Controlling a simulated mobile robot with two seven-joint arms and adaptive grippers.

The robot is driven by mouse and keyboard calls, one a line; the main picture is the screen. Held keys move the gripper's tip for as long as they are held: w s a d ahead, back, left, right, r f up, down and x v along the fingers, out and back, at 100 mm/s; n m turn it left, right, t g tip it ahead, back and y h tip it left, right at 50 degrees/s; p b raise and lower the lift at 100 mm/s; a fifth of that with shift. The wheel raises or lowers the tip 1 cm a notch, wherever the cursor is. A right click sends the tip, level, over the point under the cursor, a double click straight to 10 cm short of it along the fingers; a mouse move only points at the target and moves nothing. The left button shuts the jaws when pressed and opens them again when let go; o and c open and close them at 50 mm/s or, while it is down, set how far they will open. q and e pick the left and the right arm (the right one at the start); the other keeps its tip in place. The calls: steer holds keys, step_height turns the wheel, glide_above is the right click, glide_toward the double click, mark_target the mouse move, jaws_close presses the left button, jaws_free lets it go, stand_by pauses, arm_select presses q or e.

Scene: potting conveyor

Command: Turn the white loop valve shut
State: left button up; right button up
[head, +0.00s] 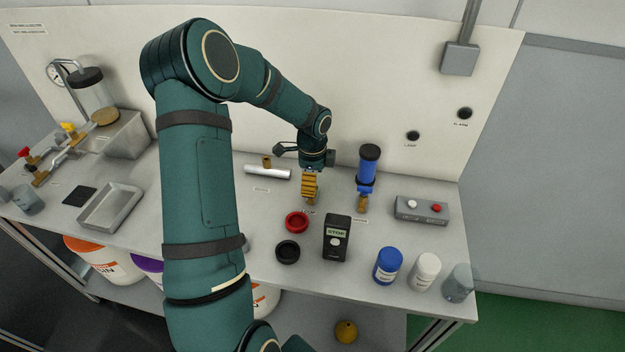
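A white horizontal pipe piece (268,173) with a short brass stem (266,161) lies at the back of the bench; I cannot tell whether it belongs to the white loop valve. My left gripper (311,166) points down at the back middle, right of that pipe. It is directly above or against a ribbed brass part (310,188); contact and finger opening are unclear. No white valve handle is plainly visible there; the gripper may hide it. At the far left, brass pipework carries a red handle (24,152) and a yellow handle (68,128). My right gripper is out of view.
A blue cylinder (368,170) on a brass fitting stands right of the gripper. Bottles (387,266) and a button box (421,210) are right. My arm covers the bench's left middle.

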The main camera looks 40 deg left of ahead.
arm_select(q)
steer(key=c, duration=1.2)
steer(key=shift+n, duration=0.3)
steer(key=n, duration=0.3)
steer(key=shift+n, duration=0.4)
steer(key=n, duration=0.4)
steer(key=shift+n, duration=0.3)
steer(key=n+p, duration=0.1)
steer(key=n, duration=0.7)
steer(key=shift+n+p, duration=0.3)
steer(key=shift+p, duration=0.05)
